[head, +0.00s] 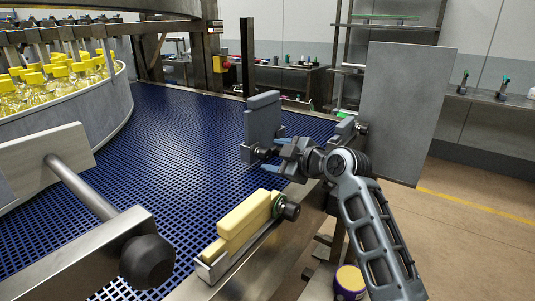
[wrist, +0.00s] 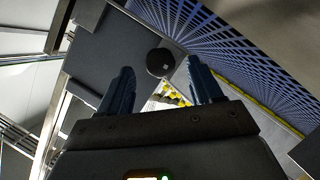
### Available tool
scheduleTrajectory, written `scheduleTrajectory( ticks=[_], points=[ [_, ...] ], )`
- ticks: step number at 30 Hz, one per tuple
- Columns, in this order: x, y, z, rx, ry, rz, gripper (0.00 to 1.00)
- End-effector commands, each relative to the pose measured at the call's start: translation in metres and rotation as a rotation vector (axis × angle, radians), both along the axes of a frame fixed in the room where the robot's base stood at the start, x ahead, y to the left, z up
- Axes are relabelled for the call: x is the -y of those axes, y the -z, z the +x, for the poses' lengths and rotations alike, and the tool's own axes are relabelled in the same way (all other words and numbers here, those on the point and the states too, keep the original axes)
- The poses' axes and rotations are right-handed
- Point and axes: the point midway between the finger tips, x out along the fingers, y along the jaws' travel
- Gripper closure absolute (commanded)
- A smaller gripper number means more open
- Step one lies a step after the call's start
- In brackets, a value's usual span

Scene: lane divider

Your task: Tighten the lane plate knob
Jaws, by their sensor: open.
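The grey lane plate (head: 263,115) stands upright at the far right side of the blue belt in the head view. A small dark knob (head: 249,153) shows at its lower part. In the wrist view the knob is a round black disc (wrist: 160,62) in front of a dark grey surface (wrist: 108,48). My gripper (head: 270,155) is open, its blue fingers one above the other in the head view, close to the knob. In the wrist view my gripper (wrist: 158,82) has the knob in line with the gap between its fingertips. Whether a finger touches the knob I cannot tell.
A yellow block (head: 244,222) with a dark knob (head: 291,208) sits on the near rail. A large black knob (head: 147,262) stands at lower left. A grey panel (head: 405,110) rises behind my arm. Bottles with yellow caps (head: 50,80) stand at far left. The blue belt (head: 180,130) is mostly clear.

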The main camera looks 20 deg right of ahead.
Motion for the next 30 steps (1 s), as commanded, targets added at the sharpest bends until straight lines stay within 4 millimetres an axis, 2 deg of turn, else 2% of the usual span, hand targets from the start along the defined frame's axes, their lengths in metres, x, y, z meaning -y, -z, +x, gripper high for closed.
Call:
scheduleTrajectory(
  ticks=[3, 7, 18, 30],
  points=[
    [-0.006, 0.004, 0.015, -0.001, -0.002, -0.001, 0.35],
    [-0.010, 0.008, 0.025, -0.001, -0.001, 0.000, 0.35],
    [-0.012, 0.010, 0.029, -0.001, -0.001, 0.000, 0.35],
    [-0.011, 0.010, 0.029, 0.000, 0.000, 0.000, 0.73]
  ],
)
